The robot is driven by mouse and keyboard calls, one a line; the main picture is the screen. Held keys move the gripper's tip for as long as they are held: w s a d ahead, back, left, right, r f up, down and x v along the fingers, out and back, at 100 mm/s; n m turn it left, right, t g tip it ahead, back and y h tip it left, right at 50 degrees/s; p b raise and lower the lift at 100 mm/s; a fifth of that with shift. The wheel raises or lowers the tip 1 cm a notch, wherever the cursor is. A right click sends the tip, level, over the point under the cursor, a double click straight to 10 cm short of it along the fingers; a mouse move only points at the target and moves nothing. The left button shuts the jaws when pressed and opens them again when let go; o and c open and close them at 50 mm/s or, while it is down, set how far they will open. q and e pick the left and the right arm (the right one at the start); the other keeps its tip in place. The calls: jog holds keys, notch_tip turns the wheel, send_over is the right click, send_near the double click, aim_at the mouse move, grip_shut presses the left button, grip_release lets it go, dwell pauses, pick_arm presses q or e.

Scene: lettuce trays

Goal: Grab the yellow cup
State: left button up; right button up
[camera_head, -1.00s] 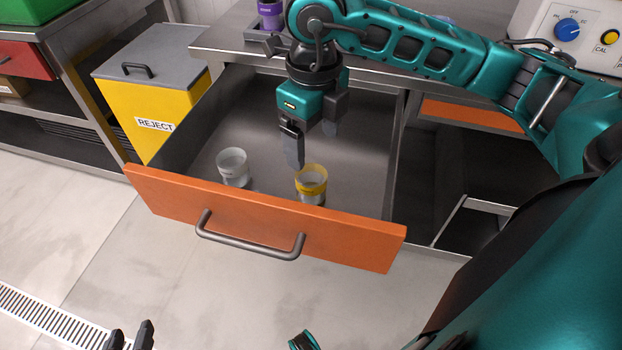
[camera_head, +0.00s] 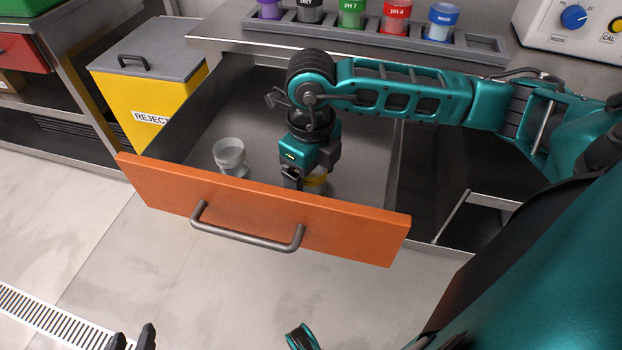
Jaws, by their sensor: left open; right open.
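My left gripper (camera_head: 131,341) is open and empty at the bottom left edge, over the floor, far from the cup.
The drawer has an orange front (camera_head: 345,229) with a metal handle (camera_head: 245,240). A yellow reject bin (camera_head: 150,98) stands left. A grey rack (camera_head: 283,25) with several coloured cups sits on the counter.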

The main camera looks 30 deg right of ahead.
jog(key=c, duration=1.1)
jog(key=shift+r, duration=0.1)
